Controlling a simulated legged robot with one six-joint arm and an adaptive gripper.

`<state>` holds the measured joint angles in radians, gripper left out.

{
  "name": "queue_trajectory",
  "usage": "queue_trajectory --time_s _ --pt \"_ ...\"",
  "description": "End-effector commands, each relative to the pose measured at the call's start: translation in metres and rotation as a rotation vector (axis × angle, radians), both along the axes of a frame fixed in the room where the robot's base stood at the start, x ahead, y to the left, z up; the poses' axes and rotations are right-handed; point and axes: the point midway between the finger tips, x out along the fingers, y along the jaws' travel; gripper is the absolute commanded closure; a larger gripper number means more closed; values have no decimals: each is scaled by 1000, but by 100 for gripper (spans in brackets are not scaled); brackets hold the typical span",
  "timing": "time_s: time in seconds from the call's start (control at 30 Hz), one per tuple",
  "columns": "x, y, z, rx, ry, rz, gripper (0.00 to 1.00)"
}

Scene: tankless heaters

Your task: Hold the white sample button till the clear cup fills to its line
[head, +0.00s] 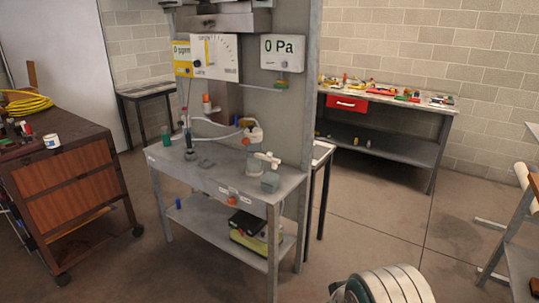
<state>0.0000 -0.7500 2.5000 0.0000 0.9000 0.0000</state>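A grey metal test bench (230,183) stands in the middle of the head view against an upright grey panel (285,105). A small teal-tinted see-through vessel (166,136) stands at the bench's left end; it may be the clear cup, but its line and level are too small to read. I cannot single out the white sample button. A white tap-like fitting (267,158) sits on a grey block at the bench's right. My gripper is not in view.
A wooden cabinet (70,180) stands left and a cluttered workbench (385,95) behind right. Floor right of centre is clear.

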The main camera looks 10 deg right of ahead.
Motion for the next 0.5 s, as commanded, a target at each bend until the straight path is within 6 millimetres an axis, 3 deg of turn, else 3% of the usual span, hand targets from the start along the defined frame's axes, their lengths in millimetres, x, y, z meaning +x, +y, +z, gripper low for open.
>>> queue_trajectory --time_s 0.2,0.23,0.3,0.5 --pt "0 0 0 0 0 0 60" --pt "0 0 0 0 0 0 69" --pt "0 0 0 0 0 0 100" --pt "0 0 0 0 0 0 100"
